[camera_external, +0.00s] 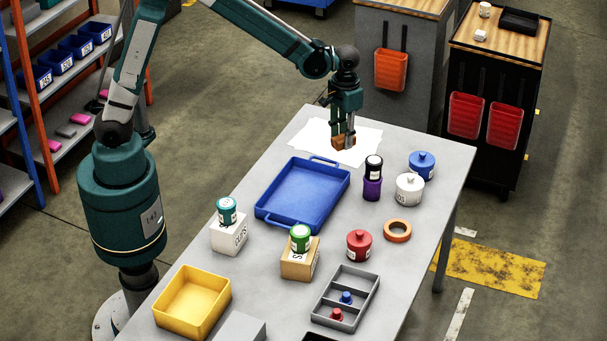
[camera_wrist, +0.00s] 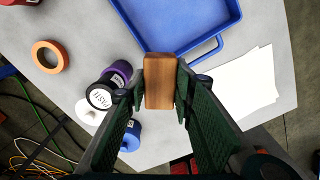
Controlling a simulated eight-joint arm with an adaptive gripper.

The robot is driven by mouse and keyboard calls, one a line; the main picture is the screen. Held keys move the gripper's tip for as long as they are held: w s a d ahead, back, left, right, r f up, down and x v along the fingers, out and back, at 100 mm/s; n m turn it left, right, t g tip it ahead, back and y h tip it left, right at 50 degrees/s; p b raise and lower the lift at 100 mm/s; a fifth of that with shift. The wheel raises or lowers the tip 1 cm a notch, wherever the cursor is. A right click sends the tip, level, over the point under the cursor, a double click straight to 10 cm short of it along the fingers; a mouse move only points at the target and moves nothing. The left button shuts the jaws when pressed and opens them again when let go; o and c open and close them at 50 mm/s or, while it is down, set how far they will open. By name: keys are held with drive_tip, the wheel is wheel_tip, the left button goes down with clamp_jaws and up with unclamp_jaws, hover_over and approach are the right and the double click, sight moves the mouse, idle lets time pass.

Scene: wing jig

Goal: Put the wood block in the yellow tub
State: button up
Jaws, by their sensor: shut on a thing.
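The wood block (camera_external: 343,143) is brown and held between the fingertips of my gripper (camera_external: 345,132). In the wrist view the wood block (camera_wrist: 160,82) sits upright in the picture between both fingers of my gripper (camera_wrist: 159,88). My gripper is over the white paper at the far end of the table; whether the block touches the paper is unclear. The yellow tub (camera_external: 192,302) stands at the near left of the table, looks empty, and is far from my gripper. It is not in the wrist view.
A blue tray (camera_external: 303,194) lies between my gripper and the yellow tub. Boxes with cans on top, a teal can (camera_external: 226,210) and a green can (camera_external: 300,238), stand nearer the tub. Stacked black and purple cans (camera_external: 372,178) stand right of the tray. White paper (camera_external: 335,126) lies flat.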

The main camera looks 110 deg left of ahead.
drive_tip(key=w+d+m, duration=0.1)
drive_tip(key=d, duration=1.2)
drive_tip(key=d+m, duration=0.2)
drive_tip(key=d, duration=1.1)
drive_tip(key=w+d+m, duration=0.1)
drive_tip(key=d+m, duration=0.1)
drive_tip(key=d, duration=1.1)
drive_tip(key=shift+w+d+b, duration=0.1)
drive_tip(key=shift+w+b, duration=0.2)
drive_tip(key=shift+b, duration=0.1)
drive_tip(key=s+d+m, duration=0.2)
drive_tip(key=s+d, duration=0.2)
drive_tip(key=d, duration=0.6)
drive_tip(key=s+d+m, duration=0.1)
drive_tip(key=s+d, duration=0.3)
drive_tip(key=d, duration=0.5)
drive_tip(key=m, duration=0.3)
hover_over(194, 311)
wheel_tip(194, 311, down, 6)
drive_tip(key=shift+r+b, duration=0.25)
drive_tip(key=shift+b, duration=0.15)
drive_tip(key=shift+f, duration=0.1)
drive_tip(key=shift+f+b, duration=0.65)
drive_tip(key=shift+f, duration=2.2)
